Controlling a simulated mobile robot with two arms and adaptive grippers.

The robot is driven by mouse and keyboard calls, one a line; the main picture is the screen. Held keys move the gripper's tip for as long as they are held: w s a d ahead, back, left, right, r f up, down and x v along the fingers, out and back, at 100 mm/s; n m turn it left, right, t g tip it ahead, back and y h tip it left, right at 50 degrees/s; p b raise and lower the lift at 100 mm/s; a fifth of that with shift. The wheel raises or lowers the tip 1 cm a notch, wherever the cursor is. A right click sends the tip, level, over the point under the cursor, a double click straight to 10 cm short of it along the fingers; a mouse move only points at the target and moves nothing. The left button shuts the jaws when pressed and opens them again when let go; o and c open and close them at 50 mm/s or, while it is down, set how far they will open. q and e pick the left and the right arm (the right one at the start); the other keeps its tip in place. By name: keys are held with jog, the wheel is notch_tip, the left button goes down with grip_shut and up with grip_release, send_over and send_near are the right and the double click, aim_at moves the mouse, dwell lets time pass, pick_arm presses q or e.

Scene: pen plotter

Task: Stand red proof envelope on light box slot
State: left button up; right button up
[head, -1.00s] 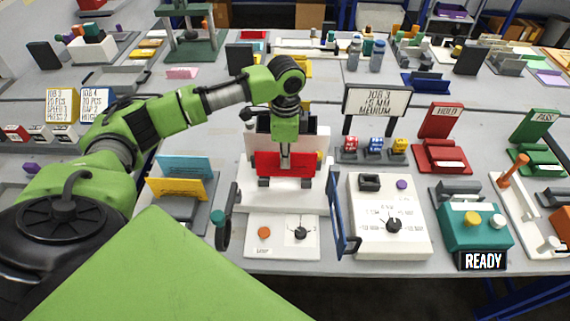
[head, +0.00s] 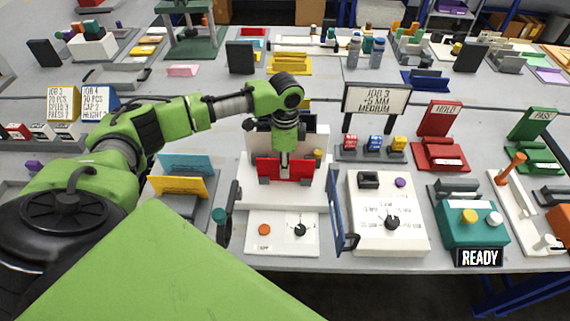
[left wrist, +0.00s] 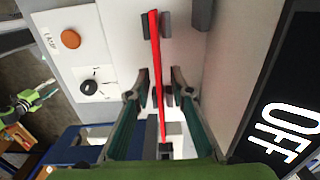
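The red proof envelope (head: 286,168) stands upright at the light box (head: 250,190), between the dark slot blocks at its front. In the left wrist view the red envelope (left wrist: 155,70) shows edge-on as a thin red strip, with dark blocks beside it. My left gripper (head: 285,167) is over the envelope's middle from above. In the left wrist view its fingers (left wrist: 160,76) are on either side of the envelope with a gap on each side, so it is open. A small green arm end, seemingly my right gripper (left wrist: 42,96), shows at the left edge there; its fingers are too small to judge.
A white panel with an orange button and dark knob (head: 300,230) lies in front of the light box. A black OFF display (left wrist: 285,100) is close in the left wrist view.

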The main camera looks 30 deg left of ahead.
pick_arm(q)
jog(key=shift+r, duration=0.25)
notch_tip(320, 180, up, 12)
jog(key=shift+f+b, duration=0.1)
jog(key=shift+b, duration=1.05)
